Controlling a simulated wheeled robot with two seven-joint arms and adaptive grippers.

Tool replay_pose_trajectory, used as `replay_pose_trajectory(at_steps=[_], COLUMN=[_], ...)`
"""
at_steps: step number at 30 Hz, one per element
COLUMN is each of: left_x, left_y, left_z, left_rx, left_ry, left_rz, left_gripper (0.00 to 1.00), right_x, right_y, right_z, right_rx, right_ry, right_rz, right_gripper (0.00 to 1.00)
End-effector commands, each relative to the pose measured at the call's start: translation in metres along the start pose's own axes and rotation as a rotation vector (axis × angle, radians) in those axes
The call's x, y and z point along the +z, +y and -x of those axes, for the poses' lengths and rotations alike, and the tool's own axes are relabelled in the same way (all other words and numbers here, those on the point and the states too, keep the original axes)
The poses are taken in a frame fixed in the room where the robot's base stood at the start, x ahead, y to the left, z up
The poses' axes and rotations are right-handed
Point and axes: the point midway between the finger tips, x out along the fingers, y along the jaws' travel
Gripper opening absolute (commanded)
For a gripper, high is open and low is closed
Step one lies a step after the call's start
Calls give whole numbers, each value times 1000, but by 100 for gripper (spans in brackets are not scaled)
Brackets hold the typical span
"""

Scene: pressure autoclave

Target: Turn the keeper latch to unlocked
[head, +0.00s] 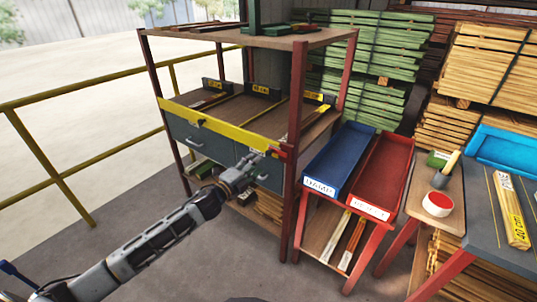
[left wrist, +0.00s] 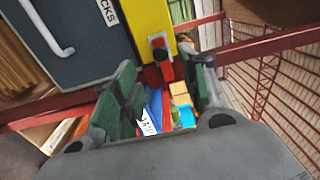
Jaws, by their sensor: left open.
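The keeper latch (head: 280,152) is a small red piece at the right end of the yellow bar (head: 222,127), close to the rack's red front post. In the left wrist view the latch (left wrist: 160,58) shows as a red lever with a dark, round-ended part on the yellow bar. My left gripper (head: 256,161) is open, just left of and slightly below the latch in the head view. In the left wrist view its green-padded fingers (left wrist: 167,72) stand apart with the latch between and beyond them. I cannot tell whether they touch it. My right gripper is not in view.
Grey drawers (head: 215,148) lie behind the gripper, under the shelf. The red post (head: 293,150) stands immediately right of the latch. A blue tray (head: 339,158) and a red tray (head: 382,172) are farther right. The floor left of the rack is clear.

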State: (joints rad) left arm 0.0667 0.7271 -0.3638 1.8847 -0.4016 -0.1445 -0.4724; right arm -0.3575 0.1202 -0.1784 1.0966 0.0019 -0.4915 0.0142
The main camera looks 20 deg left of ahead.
Motion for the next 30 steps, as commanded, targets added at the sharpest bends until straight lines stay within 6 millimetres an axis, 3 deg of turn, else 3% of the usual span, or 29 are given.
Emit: replay_pose_trajectory(at_steps=[30], left_x=[0], left_y=[-2], left_z=[-67], left_rx=[-2], left_ry=[0], left_rz=[0], left_gripper=[44], right_x=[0], right_y=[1], right_z=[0], right_rx=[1], right_ry=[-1], right_rz=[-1], right_gripper=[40])
